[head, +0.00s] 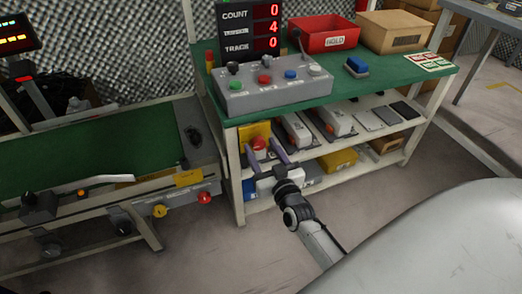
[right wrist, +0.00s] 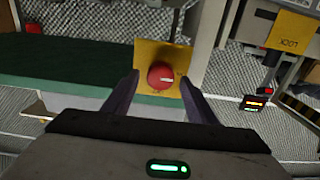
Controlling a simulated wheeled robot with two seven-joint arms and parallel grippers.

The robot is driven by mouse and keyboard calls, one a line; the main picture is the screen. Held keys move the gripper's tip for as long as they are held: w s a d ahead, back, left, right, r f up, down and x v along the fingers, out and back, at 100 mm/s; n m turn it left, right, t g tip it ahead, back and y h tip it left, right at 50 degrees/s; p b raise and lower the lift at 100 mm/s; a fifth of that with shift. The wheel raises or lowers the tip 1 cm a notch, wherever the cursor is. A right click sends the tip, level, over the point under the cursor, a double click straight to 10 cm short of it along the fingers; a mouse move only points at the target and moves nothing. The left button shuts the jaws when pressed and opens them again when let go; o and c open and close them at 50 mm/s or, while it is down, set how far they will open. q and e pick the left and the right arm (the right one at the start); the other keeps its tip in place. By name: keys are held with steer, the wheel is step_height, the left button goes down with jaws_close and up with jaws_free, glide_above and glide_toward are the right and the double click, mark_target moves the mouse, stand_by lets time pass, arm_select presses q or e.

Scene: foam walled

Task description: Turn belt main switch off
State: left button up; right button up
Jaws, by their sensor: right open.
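A round red knob (head: 259,144) on a yellow plate (head: 256,131), which looks like the main switch, is at the left front of the shelf bench. In the right wrist view the red knob (right wrist: 160,75) has a pale mark pointing roughly right, with the yellow plate (right wrist: 150,53) behind it. My right gripper (head: 263,150) is open, its two fingers reaching toward the knob. In the right wrist view the fingers (right wrist: 160,82) stand one on each side of the knob with gaps showing; contact is not visible. My left gripper is out of view.
A green conveyor belt (head: 90,150) is at left, with a yellow button (head: 159,211) and a red button (head: 204,197) on its side. The green bench top (head: 385,80) carries a grey button box (head: 275,93), a red bin (head: 325,35) and a cardboard box (head: 393,32). Shelves below hold several devices.

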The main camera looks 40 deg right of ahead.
steer(key=shift+w+d, duration=0.1)
steer(key=shift+w, duration=0.4)
steer(key=shift+c, duration=0.4)
steer(key=c, duration=1)
steer(key=shift+o, duration=0.2)
